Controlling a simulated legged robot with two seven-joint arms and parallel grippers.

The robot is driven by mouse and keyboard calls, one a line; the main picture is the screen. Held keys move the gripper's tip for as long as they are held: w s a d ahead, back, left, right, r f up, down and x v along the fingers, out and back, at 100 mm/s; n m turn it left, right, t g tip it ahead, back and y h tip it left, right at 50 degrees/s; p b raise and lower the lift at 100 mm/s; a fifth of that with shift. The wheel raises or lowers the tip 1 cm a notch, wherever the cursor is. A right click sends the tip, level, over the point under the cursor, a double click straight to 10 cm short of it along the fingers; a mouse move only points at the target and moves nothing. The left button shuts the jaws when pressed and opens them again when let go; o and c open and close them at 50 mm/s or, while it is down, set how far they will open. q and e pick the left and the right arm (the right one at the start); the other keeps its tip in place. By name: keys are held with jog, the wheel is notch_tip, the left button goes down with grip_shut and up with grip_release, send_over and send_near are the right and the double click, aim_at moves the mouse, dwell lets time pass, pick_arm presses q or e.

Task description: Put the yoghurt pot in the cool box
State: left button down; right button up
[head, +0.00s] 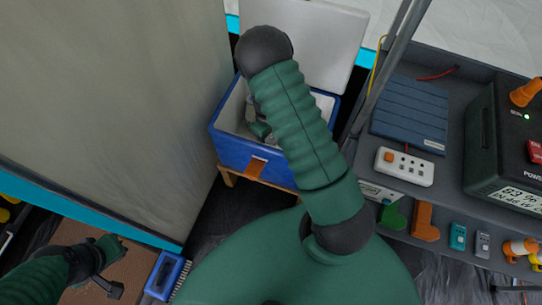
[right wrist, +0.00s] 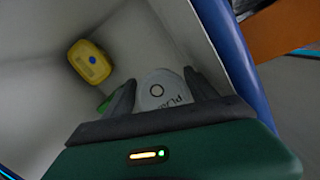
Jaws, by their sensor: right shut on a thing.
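The blue cool box (head: 232,150) stands open at the upper middle of the head view, its white lid (head: 322,45) raised behind it. My right arm reaches over it, and my right gripper (head: 257,128) is down inside, largely hidden by the arm. In the right wrist view my right gripper (right wrist: 158,98) is shut on the yoghurt pot (right wrist: 165,88), whose pale round top with dark lettering shows between the fingers. The pot is within the box walls; whether it touches the floor I cannot tell. My left gripper (head: 118,267) looks open and empty at the lower left.
A yellow item with a blue dot (right wrist: 90,62) lies in the box, and a small green thing (right wrist: 104,103) shows beside the fingers. A shelf at right holds a power strip (head: 404,167), a blue panel (head: 410,112) and a power station (head: 505,140). Tent fabric (head: 120,100) is close on the left.

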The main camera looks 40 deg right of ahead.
notch_tip(320, 180, down, 7)
jog(key=shift+d+r+b, duration=0.15)
jog(key=shift+r+b, duration=0.05)
jog(key=shift+b, duration=0.95)
jog(key=shift+f, duration=0.6)
notch_tip(320, 180, down, 4)
jog(key=shift+f+b, duration=0.1)
jog(key=shift+b, duration=1.1)
jog(key=shift+c, duration=0.8)
jog(key=o, duration=1.4)
jog(key=r+p, duration=0.1)
jog(key=r, duration=0.3)
jog(key=w+r+p, duration=0.1)
jog(key=r+p, duration=0.1)
jog(key=r, duration=0.2)
jog(key=r+p, duration=0.2)
jog(key=r, duration=0.2)
jog(key=shift+w+r, duration=0.1)
jog(key=shift+w, duration=0.1)
